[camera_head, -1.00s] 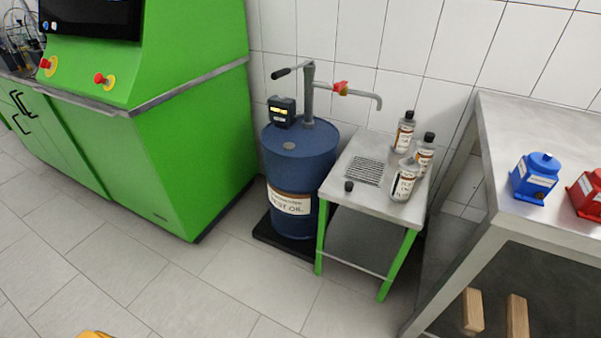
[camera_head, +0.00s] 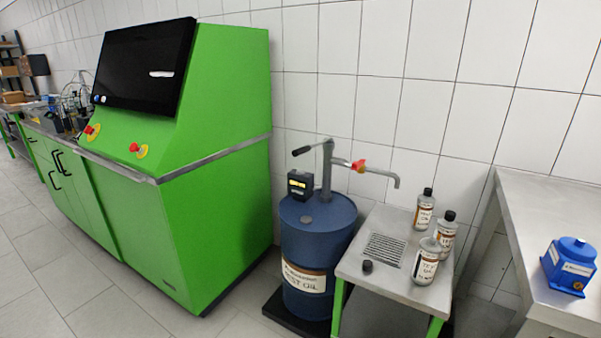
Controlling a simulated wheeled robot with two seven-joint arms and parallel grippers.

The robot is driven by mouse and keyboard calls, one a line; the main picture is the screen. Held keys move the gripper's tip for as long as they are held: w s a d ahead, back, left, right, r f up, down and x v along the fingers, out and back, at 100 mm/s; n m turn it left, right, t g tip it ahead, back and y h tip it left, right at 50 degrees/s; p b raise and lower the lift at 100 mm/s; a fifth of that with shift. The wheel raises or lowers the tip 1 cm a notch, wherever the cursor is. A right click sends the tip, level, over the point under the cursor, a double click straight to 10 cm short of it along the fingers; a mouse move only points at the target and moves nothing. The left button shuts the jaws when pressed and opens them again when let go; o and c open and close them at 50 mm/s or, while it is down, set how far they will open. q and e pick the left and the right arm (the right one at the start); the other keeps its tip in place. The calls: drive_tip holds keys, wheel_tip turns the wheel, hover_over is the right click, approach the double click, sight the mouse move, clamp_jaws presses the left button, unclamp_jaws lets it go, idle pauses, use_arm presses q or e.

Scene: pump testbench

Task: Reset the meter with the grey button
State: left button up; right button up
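The meter (camera_head: 300,185) is a small dark box with a lit yellow display, standing on top of the blue oil drum (camera_head: 318,245), beside the pump post. Its grey button is too small to make out. The hand pump (camera_head: 327,170) rises from the drum, with a lever to the left and a spout with a red valve (camera_head: 358,166) to the right. Neither of my grippers is in view.
A green test bench (camera_head: 215,190) stands left. A steel workbench (camera_head: 530,215) with a blue device (camera_head: 568,266) is at right. Floor is clear at front left.

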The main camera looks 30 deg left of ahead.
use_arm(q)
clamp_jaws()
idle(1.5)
